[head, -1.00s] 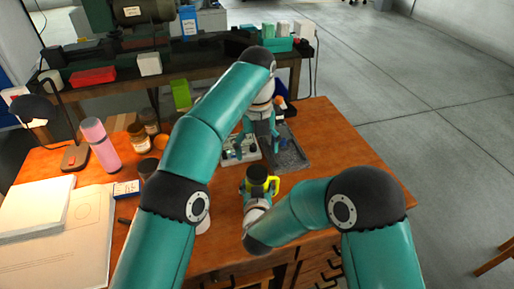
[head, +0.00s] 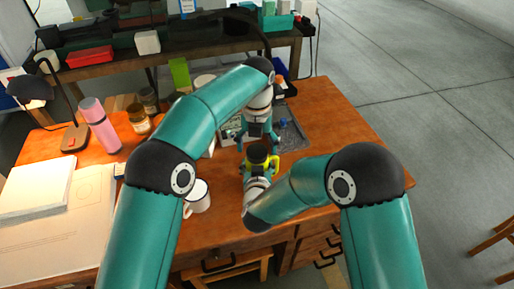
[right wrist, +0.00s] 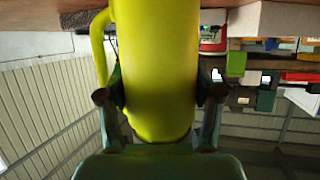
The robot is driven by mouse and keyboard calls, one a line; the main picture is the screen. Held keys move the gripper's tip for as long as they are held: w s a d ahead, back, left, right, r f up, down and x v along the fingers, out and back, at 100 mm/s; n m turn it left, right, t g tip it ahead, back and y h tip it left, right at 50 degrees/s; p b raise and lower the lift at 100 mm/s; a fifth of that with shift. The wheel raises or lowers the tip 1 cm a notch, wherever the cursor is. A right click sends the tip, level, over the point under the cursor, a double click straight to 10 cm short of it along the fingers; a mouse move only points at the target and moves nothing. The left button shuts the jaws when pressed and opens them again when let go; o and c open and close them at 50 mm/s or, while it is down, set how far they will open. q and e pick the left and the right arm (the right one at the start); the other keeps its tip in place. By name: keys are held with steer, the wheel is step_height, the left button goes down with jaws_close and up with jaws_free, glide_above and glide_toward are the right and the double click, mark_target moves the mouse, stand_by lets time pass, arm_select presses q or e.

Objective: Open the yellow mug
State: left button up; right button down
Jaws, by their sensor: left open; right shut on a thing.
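The yellow mug (head: 274,166) has a dark round top (head: 257,154) and is near the middle of the table in the head view. My right gripper (head: 257,174) is shut on its body. In the right wrist view the mug (right wrist: 155,60) fills the middle, handle on the left, with the right gripper's fingers (right wrist: 158,95) on both sides. My left gripper (head: 258,142) is open, pointing down just above the dark top, with a finger on each side. I cannot tell whether it touches. The mug's base and the table under it are hidden in the head view.
A white mug (head: 197,197) stands close to my left arm. A grey tray (head: 294,136) lies behind the grippers. A pink bottle (head: 100,126), brown jars (head: 138,119) and papers (head: 62,225) are on the left. The table's right side (head: 340,140) is clear.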

arm_select(q)
steer(key=shift+f, duration=0.55)
